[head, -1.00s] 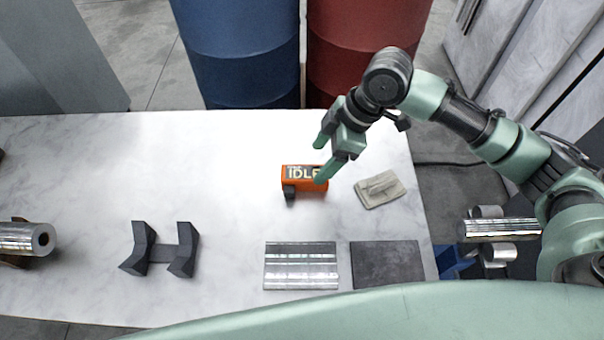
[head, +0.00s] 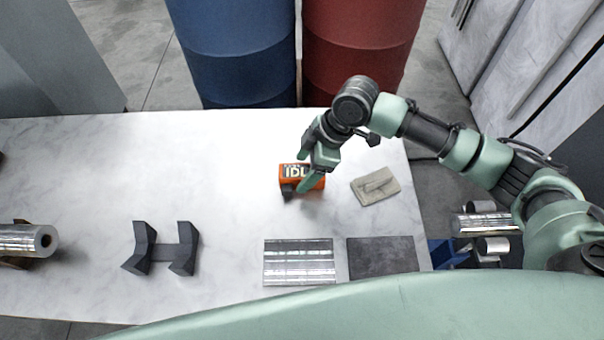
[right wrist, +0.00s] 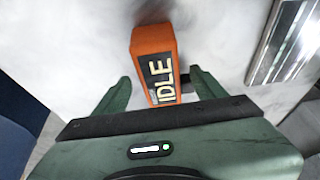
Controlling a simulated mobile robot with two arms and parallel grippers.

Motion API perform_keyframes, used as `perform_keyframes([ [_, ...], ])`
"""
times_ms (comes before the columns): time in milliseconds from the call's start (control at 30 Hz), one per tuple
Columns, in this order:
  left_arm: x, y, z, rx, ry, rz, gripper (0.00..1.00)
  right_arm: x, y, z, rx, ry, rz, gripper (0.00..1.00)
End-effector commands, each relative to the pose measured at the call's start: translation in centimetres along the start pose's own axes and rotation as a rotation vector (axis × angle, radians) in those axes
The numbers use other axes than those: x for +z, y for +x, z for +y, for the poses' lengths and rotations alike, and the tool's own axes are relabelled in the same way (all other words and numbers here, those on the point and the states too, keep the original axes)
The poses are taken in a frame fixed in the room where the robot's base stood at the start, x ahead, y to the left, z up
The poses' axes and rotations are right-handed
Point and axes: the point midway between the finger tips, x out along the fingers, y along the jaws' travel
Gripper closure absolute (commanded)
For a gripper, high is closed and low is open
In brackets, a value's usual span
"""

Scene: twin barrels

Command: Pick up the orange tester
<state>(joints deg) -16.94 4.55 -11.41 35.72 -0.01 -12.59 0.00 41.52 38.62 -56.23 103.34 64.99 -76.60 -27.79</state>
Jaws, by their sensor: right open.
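The orange tester (head: 288,183) lies on the white marble table, with a black panel reading IDLE in pale letters. It also shows in the right wrist view (right wrist: 150,42), with a small dark part at its side. My right gripper (head: 303,172) is over the tester and hides part of it. In the right wrist view the open fingers (right wrist: 163,88) stand on either side of the tester's near end, with a gap to each side. My left gripper is not in view.
A beige folded cloth (head: 376,186) lies right of the tester. A silver grooved plate (head: 298,262), a dark square plate (head: 382,258) and a dark cradle (head: 160,252) lie nearer. Blue (head: 235,50) and red (head: 358,55) barrels stand beyond the table.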

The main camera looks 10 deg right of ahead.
Motion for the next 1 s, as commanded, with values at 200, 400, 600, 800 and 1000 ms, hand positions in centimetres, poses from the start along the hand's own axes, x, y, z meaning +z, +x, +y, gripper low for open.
perform_keyframes([
  [200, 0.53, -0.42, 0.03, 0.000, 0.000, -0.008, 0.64, 0.12, 0.25, -0.06, -0.002, 0.001, -0.001, 0.29],
  [400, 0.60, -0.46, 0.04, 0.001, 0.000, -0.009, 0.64, 0.16, 0.40, -0.05, -0.001, 0.000, 0.000, 0.29],
  [600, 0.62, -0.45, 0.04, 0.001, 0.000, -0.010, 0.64, 0.15, 0.39, -0.04, -0.001, 0.000, 0.000, 0.46],
  [800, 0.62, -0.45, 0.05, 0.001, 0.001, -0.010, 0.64, 0.14, 0.37, -0.04, -0.001, 0.000, 0.000, 1.00],
  [1000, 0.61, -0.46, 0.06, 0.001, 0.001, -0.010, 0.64, 0.07, 0.30, 0.01, 0.000, -0.001, 0.002, 1.00],
])
